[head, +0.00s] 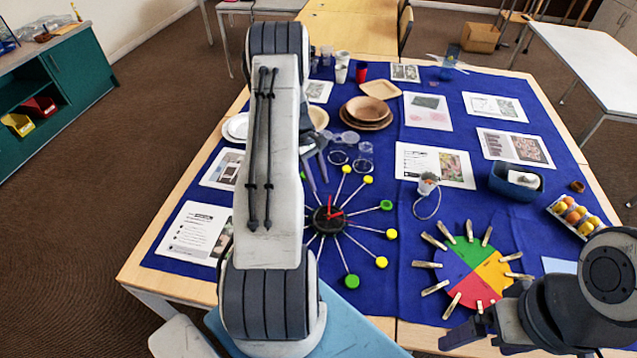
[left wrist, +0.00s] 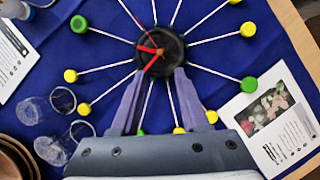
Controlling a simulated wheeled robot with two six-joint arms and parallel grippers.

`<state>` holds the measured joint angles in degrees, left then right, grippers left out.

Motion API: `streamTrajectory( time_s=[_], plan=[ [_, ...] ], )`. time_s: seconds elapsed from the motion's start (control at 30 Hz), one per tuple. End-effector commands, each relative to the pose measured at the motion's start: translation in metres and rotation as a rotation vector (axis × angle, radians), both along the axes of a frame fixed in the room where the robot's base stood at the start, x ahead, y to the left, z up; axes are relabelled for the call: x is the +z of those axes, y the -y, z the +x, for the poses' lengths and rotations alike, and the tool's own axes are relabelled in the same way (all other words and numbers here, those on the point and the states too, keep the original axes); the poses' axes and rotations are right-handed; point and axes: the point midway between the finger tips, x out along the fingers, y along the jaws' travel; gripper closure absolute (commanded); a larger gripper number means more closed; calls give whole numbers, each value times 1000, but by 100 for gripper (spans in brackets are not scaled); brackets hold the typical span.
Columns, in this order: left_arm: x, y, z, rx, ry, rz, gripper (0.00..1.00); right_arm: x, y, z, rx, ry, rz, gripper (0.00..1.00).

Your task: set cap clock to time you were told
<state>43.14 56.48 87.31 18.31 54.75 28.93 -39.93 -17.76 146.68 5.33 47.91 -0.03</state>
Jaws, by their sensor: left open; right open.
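The cap clock has a black round hub (head: 321,226) with red hands and white sticks ending in yellow and green caps. In the head view, one red hand points up and another points to the upper right. The hub also shows in the left wrist view (left wrist: 174,46). My left gripper (head: 320,182) is open and empty, its fingertips at the hub's edge, with sticks visible between the fingers (left wrist: 160,76). I cannot tell whether it touches. My arm hides the clock's left side in the head view. My right gripper (head: 468,322) is open at the lower right, away from the clock.
Right of the clock lies a coloured disc (head: 487,262) ringed by wooden pegs. Behind are clear cups (head: 365,150), brown plates (head: 368,112) and printed sheets (head: 437,164).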

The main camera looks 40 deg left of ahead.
Motion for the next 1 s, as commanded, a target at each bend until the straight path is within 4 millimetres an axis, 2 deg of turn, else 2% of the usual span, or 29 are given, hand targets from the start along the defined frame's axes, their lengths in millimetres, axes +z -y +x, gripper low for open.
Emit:
streamTrajectory(
  time_s=[0.17, 0.43, 0.53, 0.67, 0.83, 1.0],
  plan=[
    [1, 2, 0, -11, -2, 14, 55, 4, 0, 0, 0, 0, 0, 4],
    [7, 33, -6, -248, 30, 267, 55, 51, 0, 0, -2, 0, 0, 4],
    [9, 44, -4, -334, 71, 336, 55, 61, 0, 0, -3, 0, 0, 4],
    [7, 51, -1, -386, 106, 376, 55, 65, 0, 0, -3, 0, 0, 4],
    [-11, 51, -2, -388, 107, 378, 55, 69, 0, 0, -4, 0, 0, 4],
    [-41, 50, -2, -387, 106, 378, 55, 78, 0, 0, -3, 0, 0, 4]
  ],
)
